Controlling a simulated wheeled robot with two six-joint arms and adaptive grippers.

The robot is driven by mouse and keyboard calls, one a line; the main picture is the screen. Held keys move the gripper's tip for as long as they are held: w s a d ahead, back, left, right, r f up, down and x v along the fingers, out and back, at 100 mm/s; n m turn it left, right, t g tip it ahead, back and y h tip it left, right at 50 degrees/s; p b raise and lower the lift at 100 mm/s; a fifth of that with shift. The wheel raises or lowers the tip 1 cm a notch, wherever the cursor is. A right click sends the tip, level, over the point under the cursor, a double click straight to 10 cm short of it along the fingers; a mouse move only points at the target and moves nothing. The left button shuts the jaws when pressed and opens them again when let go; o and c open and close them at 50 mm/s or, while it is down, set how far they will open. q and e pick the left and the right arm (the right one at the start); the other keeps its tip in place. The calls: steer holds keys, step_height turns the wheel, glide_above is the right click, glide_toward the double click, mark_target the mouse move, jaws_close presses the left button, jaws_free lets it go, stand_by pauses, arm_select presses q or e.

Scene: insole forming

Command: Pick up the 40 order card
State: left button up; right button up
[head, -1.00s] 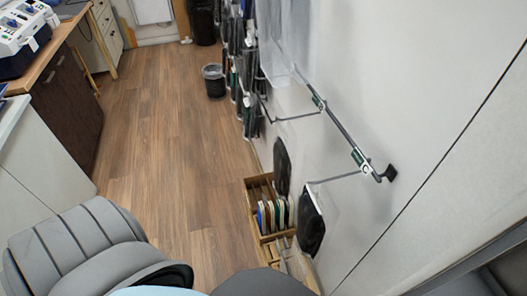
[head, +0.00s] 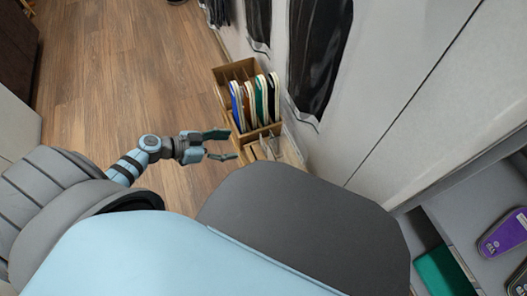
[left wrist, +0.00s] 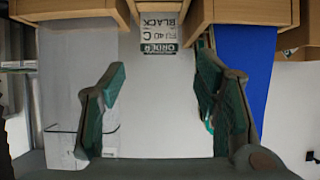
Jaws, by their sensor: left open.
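The order card (left wrist: 159,33) shows at the top middle of the left wrist view. It is pale with dark print reading "ORDER", "40 C" and "BLACK", and stands between two wooden parts. My left gripper (left wrist: 160,70) is open, with its green-padded fingers either side of the card's line and apart from it; nothing is held. In the head view my left gripper (head: 230,145) reaches in from the left, beside the front of the wooden rack (head: 222,76). I cannot make out the card for sure in the head view. My right gripper is not in view.
Several coloured insoles (head: 260,98) stand in the rack against the wall. Black items in clear bags (head: 318,50) hang above it. A blue panel (left wrist: 243,85) stands at the right in the wrist view. Wooden floor (head: 110,85) left of the rack is clear.

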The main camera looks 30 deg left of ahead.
arm_select(q)
steer(key=b, duration=0.3)
glide_toward(263, 143)
steer(key=x, duration=0.4)
steer(key=shift+w+f, duration=0.1)
steer(key=shift+f, duration=0.3)
steer(key=shift+w+d+f+b, duration=0.2)
steer(key=shift+w+d+b, duration=0.1)
steer(key=shift+w+b, duration=0.15)
steer(key=b+x, duration=0.3)
steer(key=x, duration=0.1)
steer(key=shift+d+r, duration=0.1)
steer(key=shift+d, duration=0.05)
steer(key=shift+w+d, duration=0.15)
steer(key=shift+w, duration=0.05)
steer(key=c, duration=0.4)
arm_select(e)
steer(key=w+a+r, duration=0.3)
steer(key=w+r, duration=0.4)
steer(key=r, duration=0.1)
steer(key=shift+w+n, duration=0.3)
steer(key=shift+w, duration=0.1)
